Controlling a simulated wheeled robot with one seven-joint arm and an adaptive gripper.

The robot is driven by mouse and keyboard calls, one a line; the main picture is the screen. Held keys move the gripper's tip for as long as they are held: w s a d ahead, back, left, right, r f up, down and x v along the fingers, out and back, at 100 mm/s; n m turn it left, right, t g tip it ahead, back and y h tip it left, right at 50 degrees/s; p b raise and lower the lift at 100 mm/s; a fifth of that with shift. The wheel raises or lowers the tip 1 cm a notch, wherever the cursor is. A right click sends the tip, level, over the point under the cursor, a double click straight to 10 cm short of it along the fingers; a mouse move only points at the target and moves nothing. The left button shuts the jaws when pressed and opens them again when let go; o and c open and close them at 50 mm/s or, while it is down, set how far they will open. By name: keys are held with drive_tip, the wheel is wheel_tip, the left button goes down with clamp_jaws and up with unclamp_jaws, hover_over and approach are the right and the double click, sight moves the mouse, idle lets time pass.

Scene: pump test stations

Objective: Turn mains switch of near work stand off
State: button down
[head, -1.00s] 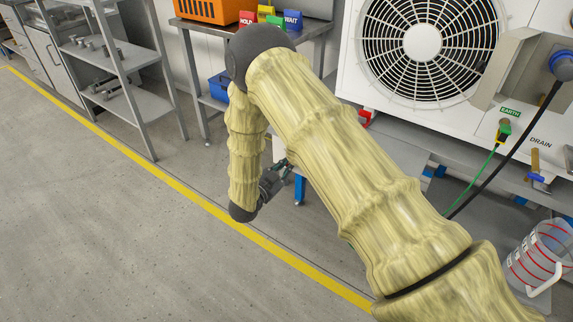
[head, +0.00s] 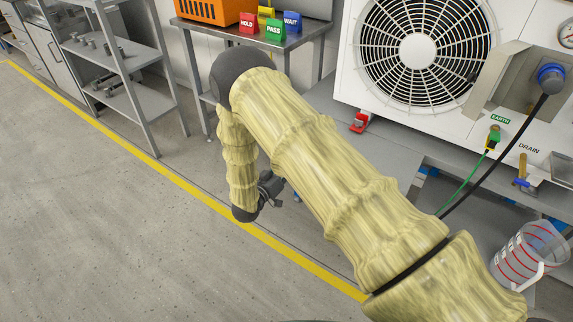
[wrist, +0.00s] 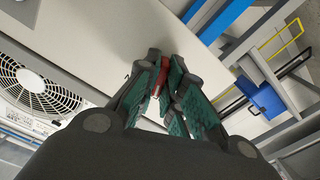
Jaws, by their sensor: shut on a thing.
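The mains switch shows as a small red handle (wrist: 161,76) between my fingertips in the wrist view. It stands before a pale flat panel, and my fingers hide most of it, so its setting cannot be read. My gripper (wrist: 160,88), with green-padded fingers, is closed around this red part. In the head view my gripper (head: 270,187) is small and dark, low beside the bench on the right, and the switch cannot be made out there. The near work stand (head: 400,150) carries a white fan unit (head: 418,100).
A measuring jug (head: 530,252), a green earth lead (head: 465,180) and a black cable lie on the right. A steel table (head: 250,38) with coloured signs and a grey shelf rack (head: 120,75) stand behind. The floor left of the yellow line (head: 130,145) is clear.

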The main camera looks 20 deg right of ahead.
drive_tip(key=shift+s+n, duration=0.1)
drive_tip(key=shift+n, duration=0.5)
drive_tip(key=shift+f, duration=0.1)
drive_tip(key=c, duration=1.5)
unclamp_jaws()
drive_tip(key=shift+c, duration=0.2)
drive_tip(key=shift+a, duration=0.1)
drive_tip(key=v, duration=1.2)
